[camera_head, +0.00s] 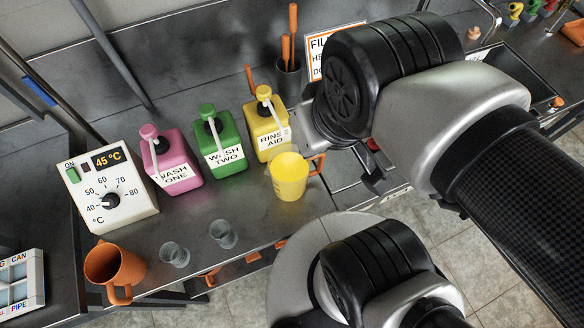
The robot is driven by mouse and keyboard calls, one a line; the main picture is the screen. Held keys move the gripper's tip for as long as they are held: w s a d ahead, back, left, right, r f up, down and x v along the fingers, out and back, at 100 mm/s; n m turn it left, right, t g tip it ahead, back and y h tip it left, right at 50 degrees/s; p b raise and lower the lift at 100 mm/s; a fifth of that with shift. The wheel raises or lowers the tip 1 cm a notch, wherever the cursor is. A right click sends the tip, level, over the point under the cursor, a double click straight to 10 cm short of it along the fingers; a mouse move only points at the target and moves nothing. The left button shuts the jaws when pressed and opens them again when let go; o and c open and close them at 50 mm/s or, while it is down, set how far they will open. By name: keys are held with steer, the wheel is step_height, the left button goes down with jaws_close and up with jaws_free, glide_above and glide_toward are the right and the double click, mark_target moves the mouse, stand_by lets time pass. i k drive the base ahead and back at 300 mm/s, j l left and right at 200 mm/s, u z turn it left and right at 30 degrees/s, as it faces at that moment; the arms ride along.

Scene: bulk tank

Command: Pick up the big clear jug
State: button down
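Two clear grey see-through vessels stand on the dark steel counter (120,215) near its front edge. One clear vessel (174,255) is at the left; the other clear vessel (223,234) is a little right and further back. They look similar in size, and I cannot tell if either is the big clear jug. A yellow jug (289,177) with an orange handle stands to their right. My gripper (374,180) is right of the yellow jug, above the counter's right part. My wrist largely hides it, so its opening is unclear. It appears apart from both clear vessels.
An orange jug (114,268) stands at the front left. Pink (172,160), green (219,143) and yellow (267,130) pump bottles line the back. A temperature control box (110,192) stands left. A holder (288,78) with orange-handled tools is behind. Counter around the clear vessels is free.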

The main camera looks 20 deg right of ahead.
mark_target(287, 172)
steer(key=k+l, duration=0.1)
steer(key=l, duration=0.4)
steer(key=k+l, duration=0.1)
steer(key=l, duration=0.4)
steer(key=k+l+u, duration=0.1)
steer(key=l, duration=0.35)
steer(key=k+l, duration=0.1)
steer(key=l, duration=0.4)
